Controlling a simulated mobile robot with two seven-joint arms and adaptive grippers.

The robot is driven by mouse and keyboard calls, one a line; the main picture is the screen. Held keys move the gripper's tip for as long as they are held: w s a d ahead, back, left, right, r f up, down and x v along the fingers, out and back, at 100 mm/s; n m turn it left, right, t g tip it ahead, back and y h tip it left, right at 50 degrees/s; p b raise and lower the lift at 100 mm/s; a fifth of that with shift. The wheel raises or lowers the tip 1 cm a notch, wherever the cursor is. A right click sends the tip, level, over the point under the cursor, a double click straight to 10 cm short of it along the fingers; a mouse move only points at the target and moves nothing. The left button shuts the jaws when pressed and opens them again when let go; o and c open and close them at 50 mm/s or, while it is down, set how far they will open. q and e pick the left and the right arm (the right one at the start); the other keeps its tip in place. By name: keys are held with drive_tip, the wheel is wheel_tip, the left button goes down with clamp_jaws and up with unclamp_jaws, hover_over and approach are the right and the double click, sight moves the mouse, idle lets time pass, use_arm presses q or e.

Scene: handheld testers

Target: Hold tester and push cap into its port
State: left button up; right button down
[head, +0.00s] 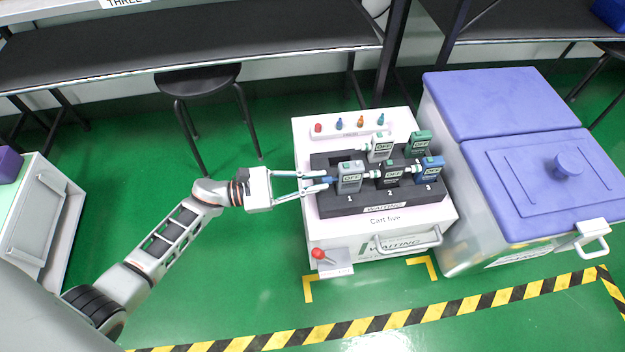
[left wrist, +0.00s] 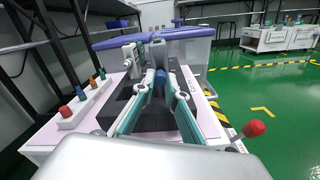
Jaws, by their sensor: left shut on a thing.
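Several handheld testers stand in a dark holder (head: 330,203) on the white cart. The nearest to my left gripper is a grey tester (head: 349,177) above the number 1. A black tester (head: 392,173) is at 2 and a blue tester (head: 429,170) at 3. A white tester (head: 380,147) and a green tester (head: 418,144) stand behind. I cannot tell whether the cap touches the port. My right gripper is not in view.
A rack with red, blue, orange and teal caps (head: 350,124) is at the back of the white cart (head: 310,235). A red knob (head: 318,253) sticks up at its front left. A blue-lidded bin (head: 520,185) stands close on the right. Green floor is clear in front.

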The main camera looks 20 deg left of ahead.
use_arm(q)
drive_tip(key=shift+w+d, duration=0.35)
drive_tip(key=shift+d, duration=0.1)
idle(0.6)
drive_tip(key=o, duration=0.7)
drive_tip(key=shift+o, duration=0.2)
drive_tip(key=v, duration=1.2)
